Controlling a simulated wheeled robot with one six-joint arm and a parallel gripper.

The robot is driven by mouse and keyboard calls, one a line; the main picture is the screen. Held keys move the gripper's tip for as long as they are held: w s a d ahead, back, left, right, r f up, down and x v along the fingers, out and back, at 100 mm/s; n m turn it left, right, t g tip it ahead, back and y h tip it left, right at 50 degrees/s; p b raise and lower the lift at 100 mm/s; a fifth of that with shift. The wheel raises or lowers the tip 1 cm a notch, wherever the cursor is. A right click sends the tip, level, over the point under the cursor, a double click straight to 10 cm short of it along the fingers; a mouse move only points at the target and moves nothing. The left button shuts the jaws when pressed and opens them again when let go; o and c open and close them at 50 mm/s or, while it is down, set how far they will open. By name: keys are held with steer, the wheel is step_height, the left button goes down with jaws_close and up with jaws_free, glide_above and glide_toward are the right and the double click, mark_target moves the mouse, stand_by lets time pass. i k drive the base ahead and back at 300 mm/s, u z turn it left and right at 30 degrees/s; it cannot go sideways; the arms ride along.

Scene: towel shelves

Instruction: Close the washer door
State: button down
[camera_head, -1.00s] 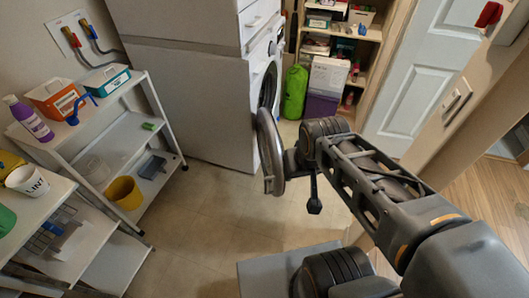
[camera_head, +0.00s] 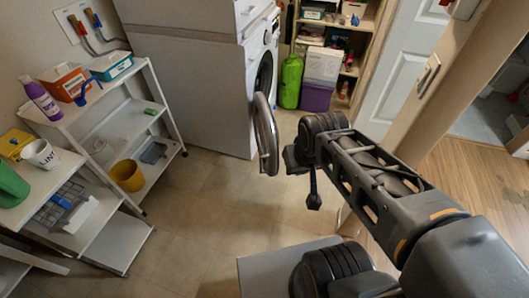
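The white washer (camera_head: 261,48) stands at the top centre, with its front turned to the right. Its round door (camera_head: 266,135) is swung open and stands out from the front, seen nearly edge-on with a grey rim. The dark drum opening (camera_head: 263,76) shows behind it. My gripper (camera_head: 290,160) is just right of the door, at the end of my arm. A narrow gap seems to show between them. The fingers are small and partly hidden by my wrist, so their opening does not show.
White shelves (camera_head: 158,110) with bottles, boxes and a yellow bucket (camera_head: 127,175) stand at the left. A bookcase (camera_head: 368,45), a green bag (camera_head: 291,82) and a purple box (camera_head: 317,97) are behind. A white door (camera_head: 400,80) is at right. The floor (camera_head: 205,200) before the washer is clear.

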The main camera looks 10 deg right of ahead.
mark_target(267, 133)
steer(key=u, duration=1)
steer(key=i, duration=0.85)
steer(key=u, duration=0.4)
